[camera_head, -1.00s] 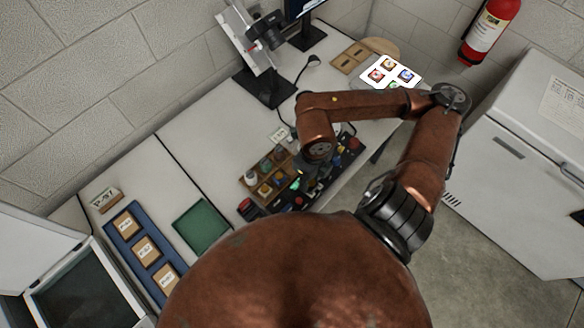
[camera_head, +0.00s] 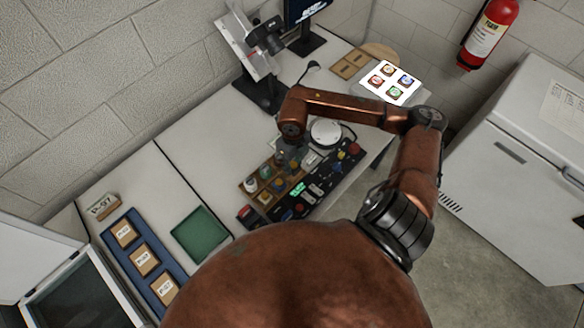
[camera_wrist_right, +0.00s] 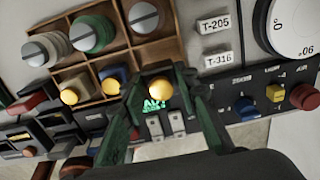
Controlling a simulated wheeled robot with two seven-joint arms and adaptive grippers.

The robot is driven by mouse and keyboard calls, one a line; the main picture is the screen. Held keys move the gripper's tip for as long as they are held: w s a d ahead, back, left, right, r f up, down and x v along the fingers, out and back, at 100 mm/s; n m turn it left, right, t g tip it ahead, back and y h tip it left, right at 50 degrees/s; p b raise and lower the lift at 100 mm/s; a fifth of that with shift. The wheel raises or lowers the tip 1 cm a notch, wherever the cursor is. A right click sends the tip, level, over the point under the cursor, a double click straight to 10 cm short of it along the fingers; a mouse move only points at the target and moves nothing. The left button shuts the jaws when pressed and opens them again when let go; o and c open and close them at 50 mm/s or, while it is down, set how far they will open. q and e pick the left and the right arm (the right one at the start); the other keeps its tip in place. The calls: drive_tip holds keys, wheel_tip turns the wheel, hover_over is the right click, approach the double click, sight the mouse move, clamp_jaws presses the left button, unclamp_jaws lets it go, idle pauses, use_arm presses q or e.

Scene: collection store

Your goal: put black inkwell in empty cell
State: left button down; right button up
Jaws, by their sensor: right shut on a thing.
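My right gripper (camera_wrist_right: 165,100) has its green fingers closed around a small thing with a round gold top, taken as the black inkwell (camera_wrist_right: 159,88). Its body is mostly hidden by the fingers. In the head view the right gripper (camera_head: 287,158) is over the back right end of a wooden tray with cells (camera_head: 262,207). In the wrist view the tray (camera_wrist_right: 165,47) has silver-topped jars in the far row and two gold-topped ones in the near row. The held thing is at the near row's right end; whether it touches the tray is unclear. My left gripper is out of view.
A black control panel (camera_head: 316,192) with knobs and buttons lies along the tray's near side. A white round dial (camera_head: 325,132) stands behind it at right.

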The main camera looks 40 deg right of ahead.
sight(293, 168)
drive_tip(key=shift+w+d+f, duration=0.1)
drive_tip(key=shift+w+f, duration=0.1)
drive_tip(key=shift+f, duration=1.55)
drive_tip(key=shift+f, duration=0.15)
drive_tip(key=o, duration=1.2)
wheel_tip(293, 168, up, 12)
drive_tip(key=shift+r+p, duration=0.15)
drive_tip(key=shift+p, duration=0.2)
